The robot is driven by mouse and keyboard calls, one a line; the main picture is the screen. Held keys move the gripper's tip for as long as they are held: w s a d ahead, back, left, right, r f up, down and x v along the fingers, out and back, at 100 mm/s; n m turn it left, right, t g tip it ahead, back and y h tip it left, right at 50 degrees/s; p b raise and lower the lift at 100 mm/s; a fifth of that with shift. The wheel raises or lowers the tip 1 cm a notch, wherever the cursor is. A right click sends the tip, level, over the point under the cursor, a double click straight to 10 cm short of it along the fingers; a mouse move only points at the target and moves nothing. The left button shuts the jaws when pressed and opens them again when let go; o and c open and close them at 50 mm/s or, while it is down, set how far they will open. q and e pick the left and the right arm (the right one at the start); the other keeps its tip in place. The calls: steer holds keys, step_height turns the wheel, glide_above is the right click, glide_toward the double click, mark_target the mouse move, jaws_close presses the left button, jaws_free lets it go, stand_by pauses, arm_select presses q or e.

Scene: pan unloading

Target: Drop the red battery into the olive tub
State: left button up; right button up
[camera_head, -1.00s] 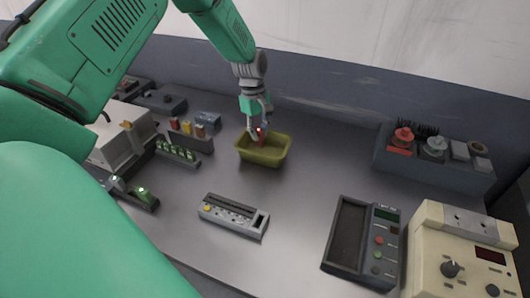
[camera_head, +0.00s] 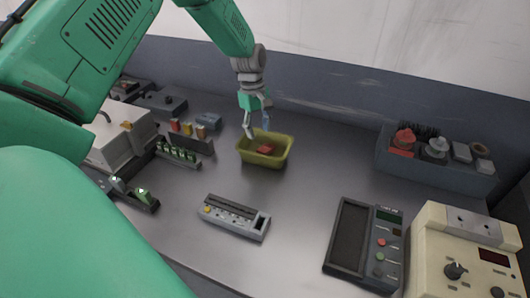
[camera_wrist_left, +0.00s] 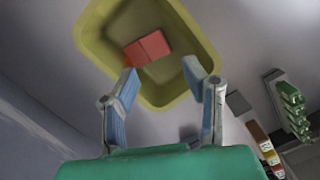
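The red battery (camera_head: 265,148) lies inside the olive tub (camera_head: 281,157), on its floor. In the left wrist view the battery (camera_wrist_left: 148,48) shows as a red block in the tub (camera_wrist_left: 187,22), apart from my fingers. My left gripper (camera_head: 257,130) is above the tub's back left part, with its fingers spread and nothing between them. In the left wrist view its two fingertips (camera_wrist_left: 162,72) are wide apart over the near side of the tub. My right gripper is not in view.
A rack with small coloured cylinders (camera_head: 188,131) and a green-topped strip (camera_head: 177,153) stand left of the tub. A grey meter strip (camera_head: 234,215) lies in front. A dark device (camera_head: 364,243) and a cream box (camera_head: 464,250) stand at right. The table between is clear.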

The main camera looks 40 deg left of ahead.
arm_select(q)
step_height(320, 180, up, 9)
steer(key=a, duration=0.1)
steer(key=shift+w+a+r, duration=0.15)
steer(key=shift+a, duration=0.2)
stand_by(0.3)
